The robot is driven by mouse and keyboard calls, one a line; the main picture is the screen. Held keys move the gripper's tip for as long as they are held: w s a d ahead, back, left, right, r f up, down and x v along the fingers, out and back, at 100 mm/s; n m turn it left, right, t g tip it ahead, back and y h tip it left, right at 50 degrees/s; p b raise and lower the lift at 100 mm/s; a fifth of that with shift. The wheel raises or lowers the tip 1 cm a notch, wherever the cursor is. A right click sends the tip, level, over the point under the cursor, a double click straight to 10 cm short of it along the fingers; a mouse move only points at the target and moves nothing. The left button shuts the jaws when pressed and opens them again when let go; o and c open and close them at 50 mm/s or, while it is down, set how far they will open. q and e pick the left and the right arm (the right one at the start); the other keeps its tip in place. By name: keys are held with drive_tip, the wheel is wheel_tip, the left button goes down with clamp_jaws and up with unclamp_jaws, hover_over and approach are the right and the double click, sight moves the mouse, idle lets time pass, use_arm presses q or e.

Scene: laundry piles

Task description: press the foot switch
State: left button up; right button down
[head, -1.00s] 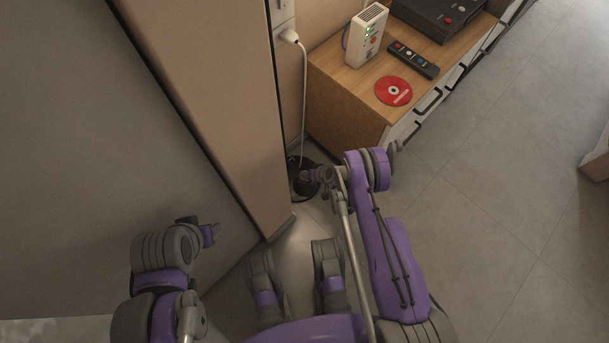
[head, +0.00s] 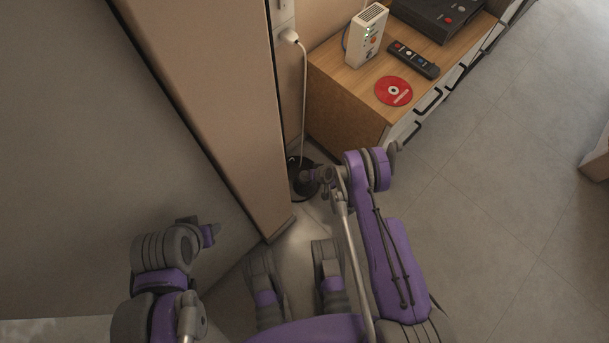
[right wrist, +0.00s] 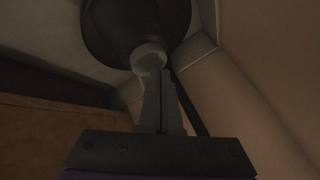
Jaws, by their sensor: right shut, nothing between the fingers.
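The foot switch (head: 300,188) is a dark round disc on the floor, in the corner between the wall edge and the wooden cabinet. In the right wrist view it is a black disc (right wrist: 115,25) with a pale grey round button (right wrist: 148,57) at its near edge. My right gripper (head: 309,177) is over the disc and hides part of it. Its fingers (right wrist: 155,78) are shut and empty, and their tips overlap the button in the picture; whether they touch or press it I cannot tell. My left gripper (head: 209,235) is by the wall at the lower left, away from the switch; its fingers are unclear.
A white cord (head: 304,95) runs from a wall socket (head: 289,36) down to the switch. The wooden cabinet (head: 340,105) carries a white router (head: 367,35), a remote (head: 413,60), a red disc (head: 393,91) and a black box (head: 440,18). The tiled floor (head: 510,210) at right is clear.

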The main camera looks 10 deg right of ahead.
drive_tip(key=shift+f, duration=0.2)
idle(0.4)
drive_tip(key=shift+f, duration=0.25)
drive_tip(key=shift+r, duration=0.45)
drive_tip(key=shift+r+p, duration=1.65)
drive_tip(key=shift+r, duration=1.4)
